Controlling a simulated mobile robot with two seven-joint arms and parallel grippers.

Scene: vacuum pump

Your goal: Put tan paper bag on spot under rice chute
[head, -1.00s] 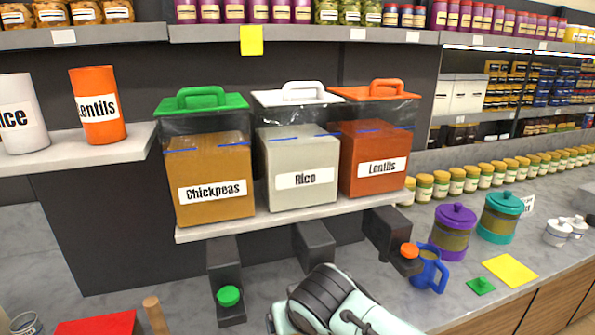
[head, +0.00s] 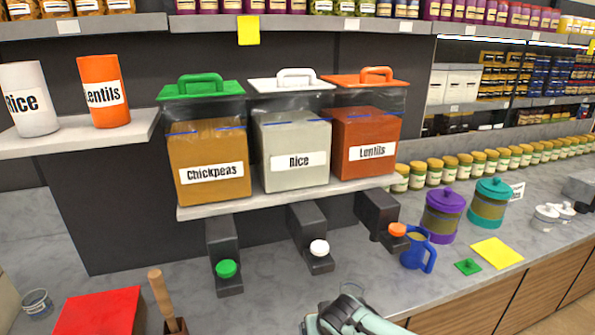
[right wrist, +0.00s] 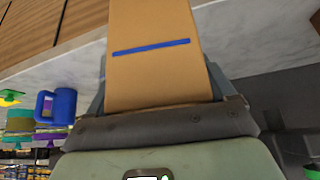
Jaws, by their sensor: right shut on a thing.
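The tan paper bag (right wrist: 158,30) with a blue stripe fills the upper middle of the right wrist view. My right gripper (right wrist: 160,85) is shut on it; the bag is not seen in the head view. My right arm shows only at the bottom edge of the head view, in front of the chutes. The rice chute (head: 308,230) is dark, with a white knob (head: 319,247), below the rice bin (head: 295,155). The counter under it (head: 285,285) looks bare. My left gripper is not in view.
The chickpeas chute (head: 222,240) with a green knob stands left, and the lentils chute (head: 375,212) with an orange knob stands right, beside a blue mug (head: 415,252). A red box (head: 98,310) and a wooden-handled tool (head: 160,292) are at lower left.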

